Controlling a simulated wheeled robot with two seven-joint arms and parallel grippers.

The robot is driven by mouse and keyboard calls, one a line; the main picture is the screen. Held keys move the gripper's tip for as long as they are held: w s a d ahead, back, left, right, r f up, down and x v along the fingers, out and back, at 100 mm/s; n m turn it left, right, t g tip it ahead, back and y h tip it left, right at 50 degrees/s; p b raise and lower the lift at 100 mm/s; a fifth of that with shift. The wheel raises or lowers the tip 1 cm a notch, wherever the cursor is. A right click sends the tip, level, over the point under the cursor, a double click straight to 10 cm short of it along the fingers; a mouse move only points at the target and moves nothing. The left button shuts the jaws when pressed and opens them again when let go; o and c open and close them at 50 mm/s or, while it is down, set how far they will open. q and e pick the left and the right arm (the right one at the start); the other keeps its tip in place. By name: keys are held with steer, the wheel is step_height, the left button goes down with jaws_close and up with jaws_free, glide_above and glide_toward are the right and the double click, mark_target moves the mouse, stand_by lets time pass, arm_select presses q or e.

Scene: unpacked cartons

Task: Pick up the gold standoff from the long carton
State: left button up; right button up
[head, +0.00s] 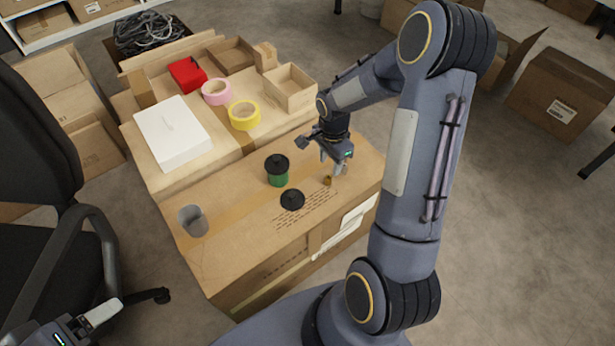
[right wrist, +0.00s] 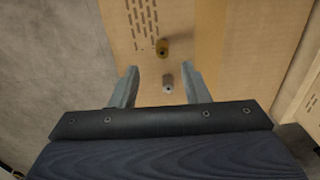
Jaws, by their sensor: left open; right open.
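The gold standoff (head: 328,181) stands on top of the long carton (head: 235,255), near its right end. It also shows in the right wrist view (right wrist: 162,47), ahead of the fingertips. A silver standoff (right wrist: 168,83) is nearer to my wrist and lies between the fingers in that picture. My right gripper (head: 331,163) is open and empty just above the carton, beside the gold standoff in the head view; whether it touches anything I cannot tell. My left gripper (head: 88,322) is open at the lower left, away from the carton, partly cut off.
On the long carton are a green jar with a black lid (head: 278,172), a black round item (head: 292,200) and a grey cup (head: 193,220). Behind are a white box (head: 172,132), yellow tape (head: 244,116), pink tape (head: 216,92) and a red box (head: 187,75). A chair (head: 50,190) stands left.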

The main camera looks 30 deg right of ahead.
mark_target(327, 178)
steer(key=f+b, duration=0.1)
steer(key=f, duration=0.3)
steer(key=f+b, duration=0.1)
steer(key=f, duration=0.2)
steer(key=shift+w+a+f+b, duration=0.15)
steer(key=shift+w+f+b, duration=0.05)
steer(key=shift+f+b, duration=0.15)
steer(key=shift+r, duration=0.1)
jaws_close()
